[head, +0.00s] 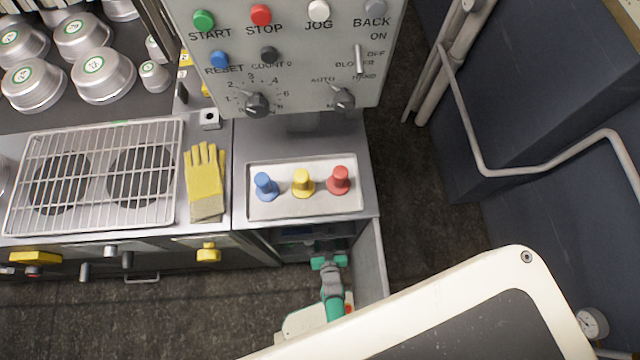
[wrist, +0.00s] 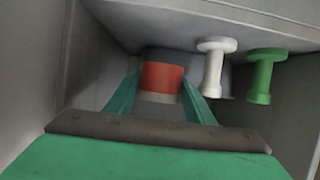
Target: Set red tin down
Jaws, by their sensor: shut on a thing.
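The red tin (wrist: 162,76), a short cylinder with a red band and a grey part below it, sits between my gripper's green fingers in the wrist view. My gripper (wrist: 160,98) is shut on it. In the head view my gripper (head: 328,262) reaches toward the open space under the counter, below the tray of knobs. The tin cannot be made out in that view. Whether the tin touches a surface is not clear.
In the wrist view a white peg-shaped piece (wrist: 214,68) and a green one (wrist: 262,75) are right of the tin, with grey walls close around. In the head view a tray (head: 262,212) holds blue, yellow and red knobs. An open door panel (head: 370,262) stands right of my gripper.

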